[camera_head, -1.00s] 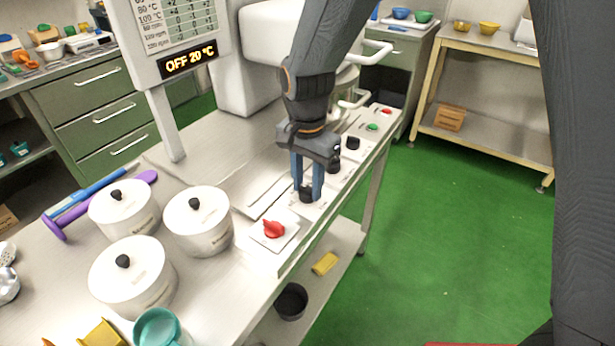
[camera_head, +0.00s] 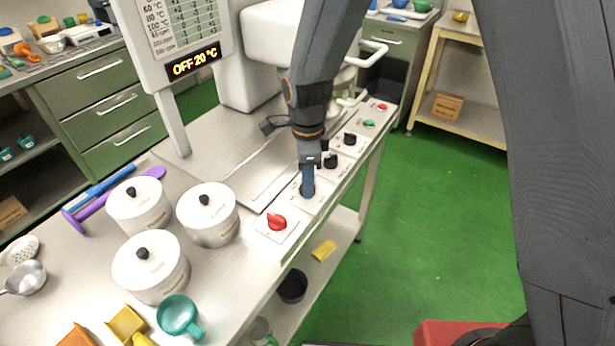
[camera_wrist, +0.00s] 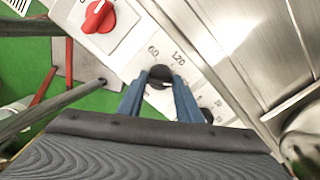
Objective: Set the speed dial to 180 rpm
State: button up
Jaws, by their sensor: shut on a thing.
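The speed dial is a black knob (camera_wrist: 160,76) on a pale plate, with the printed marks 60 and 120 beside it in the wrist view. My gripper (camera_wrist: 160,92) has its two blue fingers on either side of this knob and is shut on it. In the head view my gripper (camera_head: 308,188) points down at the control strip, its fingers lined up one behind the other. They hide most of the dial there. I cannot make out which mark the dial points at. The display (camera_head: 194,62) reads "OFF 20 °C".
A red knob (camera_head: 277,221) sits on the strip nearer the front, and more black knobs (camera_head: 350,138) lie farther along. White lidded pots (camera_head: 208,213) stand left of the strip. A teal cup (camera_head: 180,315) is at the front.

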jog(key=shift+m, duration=0.6)
jog(key=shift+p, duration=0.3)
jog(key=o, duration=1)
jog(key=shift+o, duration=0.2)
jog(key=shift+r+b, duration=1.05)
jog(key=shift+r, duration=2.85)
